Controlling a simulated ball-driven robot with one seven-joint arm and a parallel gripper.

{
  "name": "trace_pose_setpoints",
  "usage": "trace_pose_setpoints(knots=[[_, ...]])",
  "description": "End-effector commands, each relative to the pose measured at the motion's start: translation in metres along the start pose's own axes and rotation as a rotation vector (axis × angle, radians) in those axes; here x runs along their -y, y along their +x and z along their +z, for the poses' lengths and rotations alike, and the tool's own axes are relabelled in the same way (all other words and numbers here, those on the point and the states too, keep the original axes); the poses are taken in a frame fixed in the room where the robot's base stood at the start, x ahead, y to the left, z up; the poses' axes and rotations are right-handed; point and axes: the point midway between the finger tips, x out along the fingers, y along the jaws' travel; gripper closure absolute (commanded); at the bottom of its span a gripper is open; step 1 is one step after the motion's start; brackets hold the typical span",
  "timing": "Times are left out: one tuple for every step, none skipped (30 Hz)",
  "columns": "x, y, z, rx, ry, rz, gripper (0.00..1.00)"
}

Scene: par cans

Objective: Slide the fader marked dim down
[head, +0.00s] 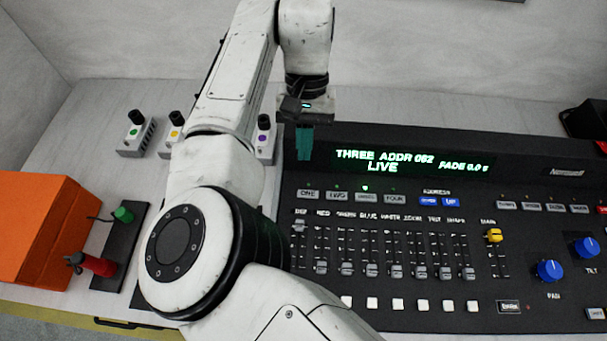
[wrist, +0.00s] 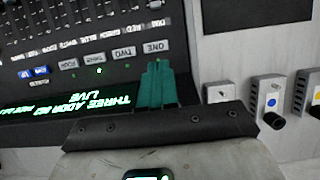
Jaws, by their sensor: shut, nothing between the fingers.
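The dim fader (head: 298,228) is the leftmost in the fader row on the dark lighting console (head: 400,312). Its grey cap sits near the top of its slot, higher than the caps of the faders to its right. My gripper (head: 304,150) has teal fingers, shut and empty. In the head view they show in front of the console's upper left corner, left of the lit display (head: 412,163). In the wrist view the shut fingers (wrist: 157,66) point toward the button marked ONE (wrist: 155,47). I see no contact with the fader.
A yellow-capped main fader (head: 494,235) and blue pan (head: 549,270) and tilt (head: 587,246) knobs are at the right. My arm covers the middle left.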

Motion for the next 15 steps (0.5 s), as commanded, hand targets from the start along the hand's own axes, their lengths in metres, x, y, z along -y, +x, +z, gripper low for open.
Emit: trace_pose_setpoints(knots=[[0.0,0.005,0.001,0.002,0.0,0.001,1.0],[0.0,0.008,0.001,0.002,0.0,0.001,1.0],[0.0,0.014,0.001,0.003,0.0,0.001,1.0],[0.0,0.018,0.001,0.003,0.0,0.002,1.0],[0.0,0.024,0.001,0.002,0.001,0.002,1.0],[0.0,0.031,0.002,0.003,0.001,0.001,1.0],[0.0,0.036,0.002,0.003,0.001,0.001,1.0],[0.0,0.043,0.002,0.003,0.001,0.001,1.0],[0.0,0.05,0.002,0.003,0.0,0.001,1.0],[0.0,0.056,0.002,0.003,0.0,0.0,1.0],[0.0,0.062,0.002,0.003,0.0,0.0,1.0],[-0.001,0.07,0.002,0.003,0.001,0.001,1.0],[-0.001,0.076,0.002,0.003,0.001,0.001,1.0],[-0.001,0.082,0.001,0.003,0.0,0.001,1.0],[0.0,0.089,0.002,0.003,0.0,0.001,1.0]])
